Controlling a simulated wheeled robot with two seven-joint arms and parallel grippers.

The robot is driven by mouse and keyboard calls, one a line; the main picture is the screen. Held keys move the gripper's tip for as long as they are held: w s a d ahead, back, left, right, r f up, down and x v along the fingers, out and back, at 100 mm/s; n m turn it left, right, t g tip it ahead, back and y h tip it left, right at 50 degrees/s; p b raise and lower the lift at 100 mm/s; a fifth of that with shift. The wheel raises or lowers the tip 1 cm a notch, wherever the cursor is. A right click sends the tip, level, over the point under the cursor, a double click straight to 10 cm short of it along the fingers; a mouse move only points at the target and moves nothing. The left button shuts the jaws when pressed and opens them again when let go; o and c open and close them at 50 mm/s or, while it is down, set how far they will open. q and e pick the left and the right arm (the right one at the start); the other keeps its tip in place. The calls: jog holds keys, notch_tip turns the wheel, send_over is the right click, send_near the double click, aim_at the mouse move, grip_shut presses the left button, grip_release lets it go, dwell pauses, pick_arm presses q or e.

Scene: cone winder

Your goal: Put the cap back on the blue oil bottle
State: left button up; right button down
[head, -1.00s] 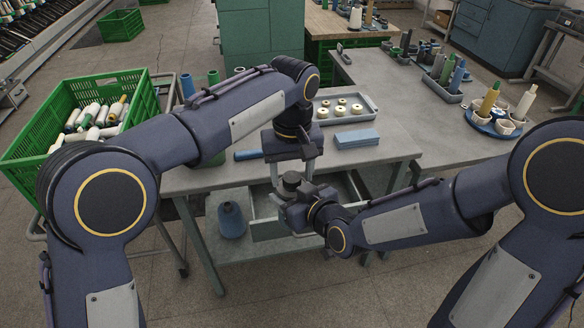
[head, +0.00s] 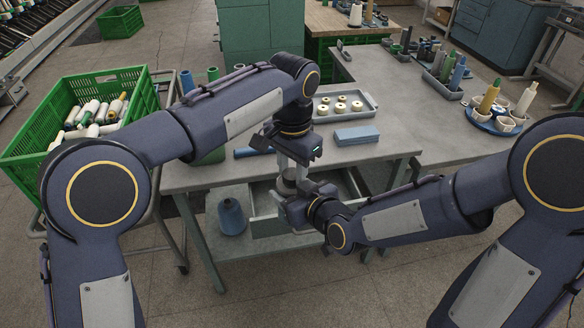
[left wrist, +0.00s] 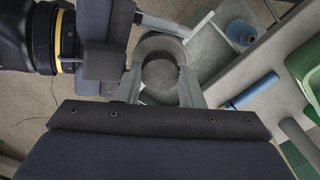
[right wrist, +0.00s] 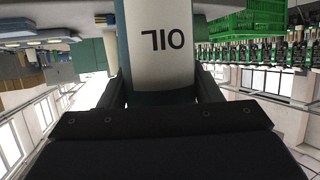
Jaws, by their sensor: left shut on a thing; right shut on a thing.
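My right gripper (head: 292,207) is shut on the oil bottle. In the right wrist view, the bottle (right wrist: 162,45) fills the space between the fingers, with a white label reading OIL upside down and blue-green edges. My left gripper (head: 287,178) points down directly above the right one. In the left wrist view, its fingers are shut on a round dark grey cap (left wrist: 160,75). A wider grey round shape lies just behind the cap, partly hidden. The cap is over the bottle's top; I cannot tell whether it is seated. In the head view, the grippers hide most of the bottle.
Below the hands is an open drawer (head: 268,226) of the grey table (head: 400,130). A blue block (head: 356,135) and a tray of rings (head: 372,101) lie on top. A green crate (head: 50,128) stands left.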

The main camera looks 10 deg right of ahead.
pick_arm(q)
jog(key=o, duration=1.1)
jog(key=shift+s, duration=0.1)
jog(key=shift+d+r, duration=0.1)
jog(key=shift+r, duration=2.25)
jog(key=shift+c, duration=0.3)
jog(key=r+n, duration=0.1)
jog(key=n, duration=0.2)
jog(key=shift+r, duration=0.2)
jog(key=r+n, duration=0.2)
jog(key=n, duration=0.1)
jog(key=shift+n, duration=0.3)
jog(key=shift+f, duration=0.1)
